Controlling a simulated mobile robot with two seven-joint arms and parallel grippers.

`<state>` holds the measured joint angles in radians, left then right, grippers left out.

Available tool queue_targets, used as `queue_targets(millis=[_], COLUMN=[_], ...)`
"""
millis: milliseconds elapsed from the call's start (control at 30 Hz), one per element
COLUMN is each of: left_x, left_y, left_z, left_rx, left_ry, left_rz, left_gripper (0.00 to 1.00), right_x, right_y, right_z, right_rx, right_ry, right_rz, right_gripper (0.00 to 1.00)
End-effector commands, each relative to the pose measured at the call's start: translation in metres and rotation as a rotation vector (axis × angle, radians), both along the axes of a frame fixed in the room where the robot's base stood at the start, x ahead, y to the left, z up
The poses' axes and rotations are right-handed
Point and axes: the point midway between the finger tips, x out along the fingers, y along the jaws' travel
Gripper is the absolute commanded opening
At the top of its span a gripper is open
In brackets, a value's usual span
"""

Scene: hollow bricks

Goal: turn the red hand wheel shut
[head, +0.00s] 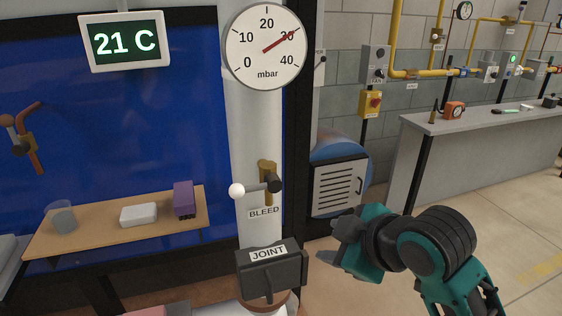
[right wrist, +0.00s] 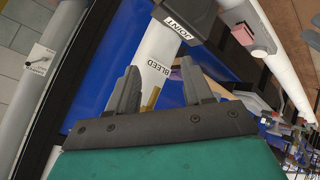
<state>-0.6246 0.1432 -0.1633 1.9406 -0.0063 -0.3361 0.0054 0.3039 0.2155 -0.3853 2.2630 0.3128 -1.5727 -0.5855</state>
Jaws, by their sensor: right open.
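I cannot make out a red hand wheel in either view. A pale pipe (head: 258,130) carries a brass fitting (head: 266,170) with a white-ended lever, above the label BLEED. Lower on it is a dark block (head: 271,272) labelled JOINT. My right gripper (head: 338,243) is open and empty, to the right of the pipe and apart from it. In the right wrist view, the open fingers (right wrist: 162,88) point toward the pipe, with the BLEED label showing between and beyond them. My left gripper is not in view.
A round gauge (head: 266,46) reads about 30 mbar. A wooden shelf (head: 110,232) holds a glass, a white block and a purple box. A grey bench (head: 480,120) stands at the right. The floor (head: 500,215) before it looks clear.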

Motion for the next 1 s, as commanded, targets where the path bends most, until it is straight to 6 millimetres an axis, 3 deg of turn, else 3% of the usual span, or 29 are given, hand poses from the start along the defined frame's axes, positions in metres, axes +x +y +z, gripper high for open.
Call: queue_targets(millis=[33,200,467,767,1000], left_x=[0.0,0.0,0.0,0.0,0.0], left_y=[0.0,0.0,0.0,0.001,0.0], left_z=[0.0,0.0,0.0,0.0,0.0], left_rx=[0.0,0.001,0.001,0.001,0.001], left_ry=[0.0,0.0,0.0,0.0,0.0], left_rz=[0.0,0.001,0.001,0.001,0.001], left_gripper=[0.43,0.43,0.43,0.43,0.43], right_x=[0.014,0.042,0.056,0.035,-0.012], right_y=[0.008,0.032,0.057,0.067,0.063], right_z=[0.026,0.103,0.225,0.364,0.47], right_rx=[-0.045,-0.224,-0.562,-1.023,-1.414], right_ry=[-0.075,-0.296,-0.61,-0.906,-1.069], right_rz=[0.064,0.276,0.521,0.684,0.721], right_gripper=[0.51,0.51,0.51,0.51,0.51])
